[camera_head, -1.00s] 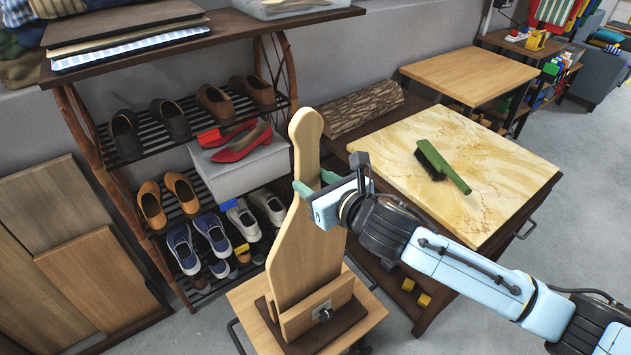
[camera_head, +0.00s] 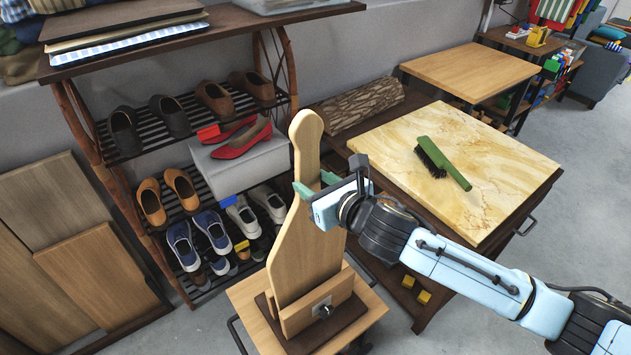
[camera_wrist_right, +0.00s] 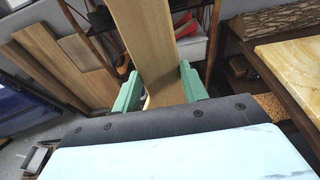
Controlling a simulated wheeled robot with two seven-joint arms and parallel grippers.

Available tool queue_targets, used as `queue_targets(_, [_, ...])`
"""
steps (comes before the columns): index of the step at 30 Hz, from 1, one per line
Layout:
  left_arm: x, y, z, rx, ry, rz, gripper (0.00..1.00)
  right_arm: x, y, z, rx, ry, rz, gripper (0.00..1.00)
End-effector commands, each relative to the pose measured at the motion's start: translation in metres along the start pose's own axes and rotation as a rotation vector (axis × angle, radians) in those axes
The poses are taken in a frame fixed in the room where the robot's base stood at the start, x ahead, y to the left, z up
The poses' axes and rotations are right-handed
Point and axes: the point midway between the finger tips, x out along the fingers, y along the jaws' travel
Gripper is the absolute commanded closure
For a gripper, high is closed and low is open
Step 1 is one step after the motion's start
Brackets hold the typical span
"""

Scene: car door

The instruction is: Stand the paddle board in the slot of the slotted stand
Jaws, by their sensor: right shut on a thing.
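The wooden paddle board (camera_head: 303,235) stands upright, its narrow rounded handle at the top and its wide end low in the slotted stand (camera_head: 338,296). The stand has a dark base, wooden slot walls and a small metal knob. It rests on a small light wooden table. My right gripper (camera_head: 319,187) is shut on the board's neck from the right. In the right wrist view, the board (camera_wrist_right: 146,45) runs between the green fingers (camera_wrist_right: 160,90). The board's bottom edge is hidden behind the front slot wall. My left gripper is not in view.
A shoe rack (camera_head: 190,120) with several shoes stands behind the board. A marble-topped table (camera_head: 460,170) with a green brush (camera_head: 442,163) is at the right. Wooden panels (camera_head: 75,260) lean at the left. Floor is clear at the lower right.

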Motion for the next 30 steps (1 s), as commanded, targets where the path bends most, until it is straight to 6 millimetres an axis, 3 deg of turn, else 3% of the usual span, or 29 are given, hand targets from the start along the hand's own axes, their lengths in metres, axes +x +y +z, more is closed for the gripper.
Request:
queue_targets(9, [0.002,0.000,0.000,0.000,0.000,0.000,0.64,0.001,0.001,0.000,0.000,-0.011,0.003,1.00])
queue_targets(10, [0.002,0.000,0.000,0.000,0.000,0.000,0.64,0.001,0.001,-0.001,0.000,-0.011,0.003,0.55])
queue_targets(15, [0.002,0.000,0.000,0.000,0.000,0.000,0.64,0.001,0.000,-0.002,0.000,-0.007,0.002,0.33])
queue_targets(25, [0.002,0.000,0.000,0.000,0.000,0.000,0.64,-0.001,0.000,-0.008,0.002,0.007,-0.001,0.31])
queue_targets(30, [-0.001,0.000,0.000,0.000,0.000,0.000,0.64,-0.017,-0.001,-0.006,-0.001,0.003,0.000,0.31])
